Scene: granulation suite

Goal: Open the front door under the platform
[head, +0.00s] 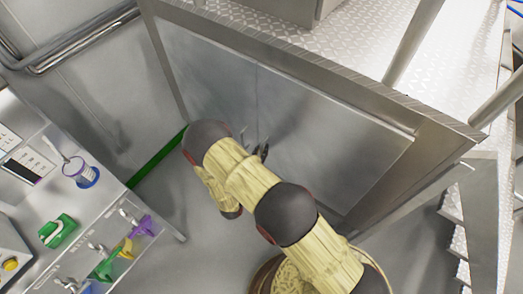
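Under the platform (350,40) is a grey metal front with a left door panel (208,82) and a right door panel (335,135), divided by an upright seam. Both panels look closed, flush in the frame. My arm reaches up from the lower right towards the seam. A small dark part of my gripper (262,152) shows just beyond my arm, close to the front near the seam. My arm hides most of the gripper and the lower part of the doors. I cannot tell whether the gripper touches a handle or whether it is open.
Metal stairs (480,215) rise at the right. Pipes (85,45) run along the left wall. Some grey floor is clear between bench and doors.

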